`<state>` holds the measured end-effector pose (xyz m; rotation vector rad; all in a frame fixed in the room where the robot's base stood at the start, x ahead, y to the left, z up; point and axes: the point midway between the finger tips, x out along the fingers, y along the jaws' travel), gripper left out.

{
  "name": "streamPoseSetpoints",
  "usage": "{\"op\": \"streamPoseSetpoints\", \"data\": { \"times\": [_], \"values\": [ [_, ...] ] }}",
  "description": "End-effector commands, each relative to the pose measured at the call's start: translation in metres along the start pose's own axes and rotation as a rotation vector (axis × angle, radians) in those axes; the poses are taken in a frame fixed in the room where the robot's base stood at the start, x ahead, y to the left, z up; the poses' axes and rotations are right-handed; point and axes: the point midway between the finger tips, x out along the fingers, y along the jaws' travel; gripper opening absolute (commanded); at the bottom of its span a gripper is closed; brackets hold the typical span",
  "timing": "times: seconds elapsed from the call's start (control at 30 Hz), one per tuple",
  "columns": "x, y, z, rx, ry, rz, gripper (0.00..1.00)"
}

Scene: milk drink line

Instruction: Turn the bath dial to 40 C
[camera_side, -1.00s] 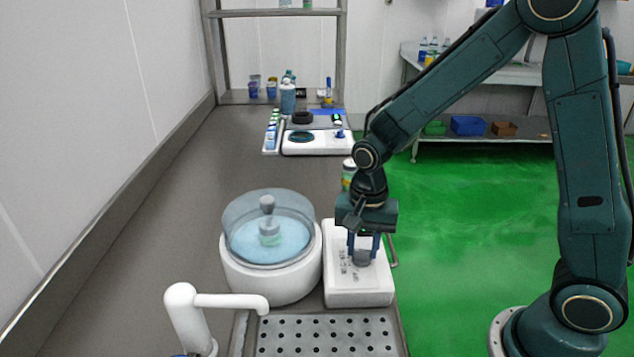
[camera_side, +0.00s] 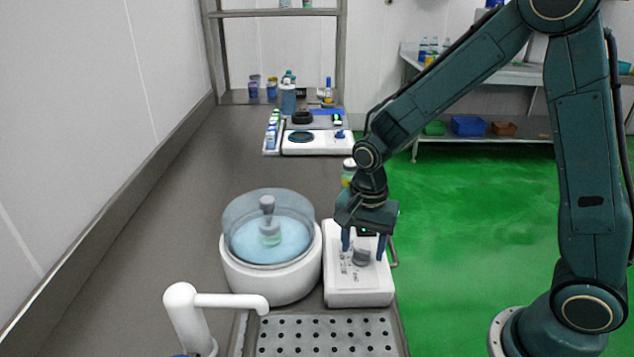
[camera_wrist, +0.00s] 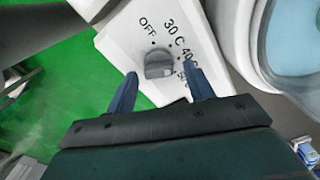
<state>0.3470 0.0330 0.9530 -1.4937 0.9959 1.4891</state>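The grey bath dial (camera_wrist: 157,65) sits on the white control box (camera_side: 342,292) beside the bath. In the wrist view its labels read OFF, 30 C and 40 C, with another label partly hidden by a finger. I cannot clearly tell which mark the dial points at. My gripper (camera_side: 363,247) is above the box, its blue fingers open on either side of the dial and apart from it. It also shows in the wrist view (camera_wrist: 160,88). The round white bath (camera_side: 265,287) holds blue water and a small bottle inside a clear wall.
A white tap (camera_side: 190,310) and a perforated drain tray (camera_side: 325,335) are in front of the bath and box. A jar (camera_side: 348,172) stands behind my gripper. A white hotplate (camera_side: 320,146) is farther back. The grey counter left of the bath is clear.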

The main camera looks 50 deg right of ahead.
Motion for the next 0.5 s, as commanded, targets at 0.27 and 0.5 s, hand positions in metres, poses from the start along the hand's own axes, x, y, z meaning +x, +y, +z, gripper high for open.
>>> {"op": "streamPoseSetpoints", "data": {
  "times": [0.27,0.5],
  "values": [
    [0.0,0.0,0.0,-0.001,-0.001,0.002,0.53],
    [-0.011,0.0,0.0,-0.001,0.0,0.0,0.53]
  ]
}}
